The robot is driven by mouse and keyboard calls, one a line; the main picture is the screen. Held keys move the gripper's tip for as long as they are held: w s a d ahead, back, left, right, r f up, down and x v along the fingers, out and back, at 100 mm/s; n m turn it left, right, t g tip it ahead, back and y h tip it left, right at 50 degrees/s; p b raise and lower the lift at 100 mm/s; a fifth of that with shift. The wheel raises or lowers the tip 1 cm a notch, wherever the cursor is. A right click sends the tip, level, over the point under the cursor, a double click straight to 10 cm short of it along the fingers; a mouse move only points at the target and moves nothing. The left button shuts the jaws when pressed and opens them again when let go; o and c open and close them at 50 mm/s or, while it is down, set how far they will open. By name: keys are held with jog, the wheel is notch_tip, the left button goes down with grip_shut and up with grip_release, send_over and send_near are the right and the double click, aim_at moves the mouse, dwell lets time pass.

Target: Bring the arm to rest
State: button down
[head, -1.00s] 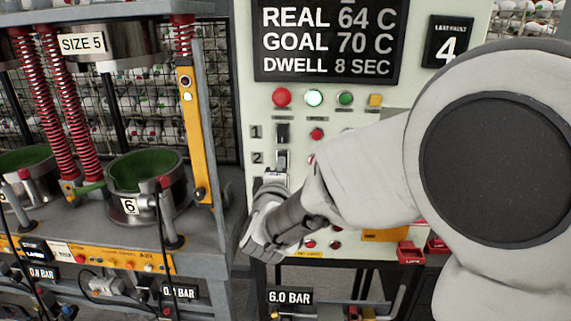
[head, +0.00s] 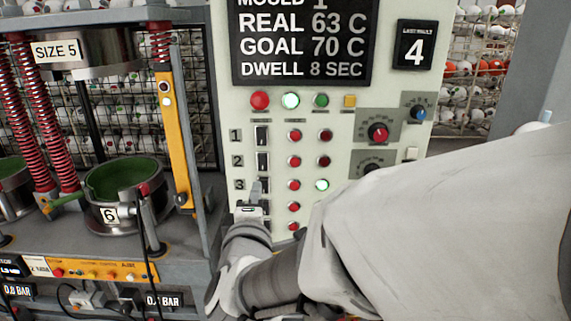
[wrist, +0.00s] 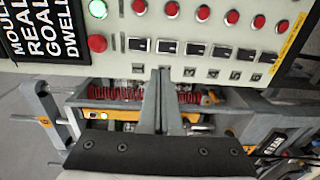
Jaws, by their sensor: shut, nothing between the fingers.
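My gripper (head: 256,188) is shut and empty, in front of the lower left of the pale control panel (head: 230,120). Its fingertips overlap the row 3 rocker switch in the head view; I cannot tell if they touch it. In the wrist view the closed fingers (wrist: 162,75) point at the panel edge beside a row of black switches (wrist: 197,49). My pale forearm (head: 440,215) reaches in from the right and hides the panel's lower right.
The press stands left, with a round green-lined mould (head: 110,181), red springs (head: 30,115) and a yellow upright (head: 176,140). A display (head: 305,40) is at the panel's top. Knobs (head: 377,132) sit on its right side. Ball racks stand behind.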

dwell(0.3)
jog(key=s+d+f+m+g, duration=0.2)
jog(key=s+d+m+g, duration=0.4)
jog(key=s+d+m, duration=0.3)
jog(key=s+d+f+m+g+h, duration=0.1)
jog(key=s+d+f+m+g, duration=0.1)
jog(key=s+d+m+g, duration=0.4)
jog(key=s+d+m, duration=0.3)
jog(key=s+d, duration=0.1)
jog(key=d, duration=0.3)
jog(key=shift+f+m, duration=0.25)
jog(key=shift+m, duration=0.05)
